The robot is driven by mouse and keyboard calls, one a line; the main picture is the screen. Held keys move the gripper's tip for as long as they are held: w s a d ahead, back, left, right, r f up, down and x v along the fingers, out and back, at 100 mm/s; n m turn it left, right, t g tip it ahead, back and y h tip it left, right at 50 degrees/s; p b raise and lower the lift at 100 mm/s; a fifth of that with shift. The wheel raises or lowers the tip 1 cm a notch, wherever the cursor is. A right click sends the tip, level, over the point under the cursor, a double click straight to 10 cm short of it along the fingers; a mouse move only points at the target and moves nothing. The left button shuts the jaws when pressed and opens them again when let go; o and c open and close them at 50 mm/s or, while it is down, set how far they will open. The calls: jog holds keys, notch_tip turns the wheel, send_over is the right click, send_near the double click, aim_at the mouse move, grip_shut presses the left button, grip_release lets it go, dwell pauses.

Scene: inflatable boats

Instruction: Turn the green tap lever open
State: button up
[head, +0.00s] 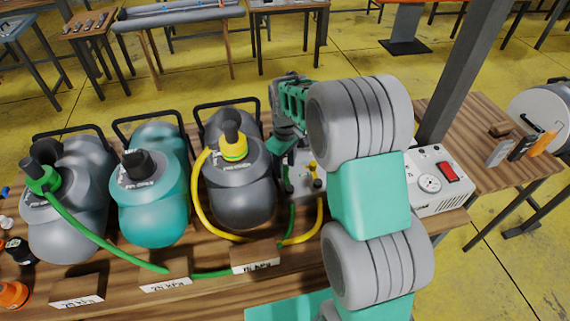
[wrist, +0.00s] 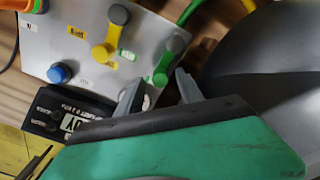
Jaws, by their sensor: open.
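The green tap lever (wrist: 169,60) is on a pale grey panel (wrist: 70,35) in the wrist view, its round cap at the upper right and its narrow end toward the lower left. My gripper (wrist: 159,76) is open, and the lever's narrow end appears between its two grey fingertips. I cannot tell whether either finger touches it. A yellow lever (wrist: 110,34) with a grey cap sits to its left on the same panel. In the head view my arm covers much of the panel (head: 301,180), and the green lever is not clear there.
A blue knob (wrist: 60,72) and a black display box (wrist: 68,112) lie left of my gripper. Dark and teal tanks (head: 150,205) stand left of the panel, with green and yellow hoses (head: 200,205). A white box with a red switch (head: 437,180) stands to the right.

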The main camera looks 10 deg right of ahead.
jog(key=shift+f, duration=0.35)
jog(key=shift+c, duration=0.3)
grip_shut()
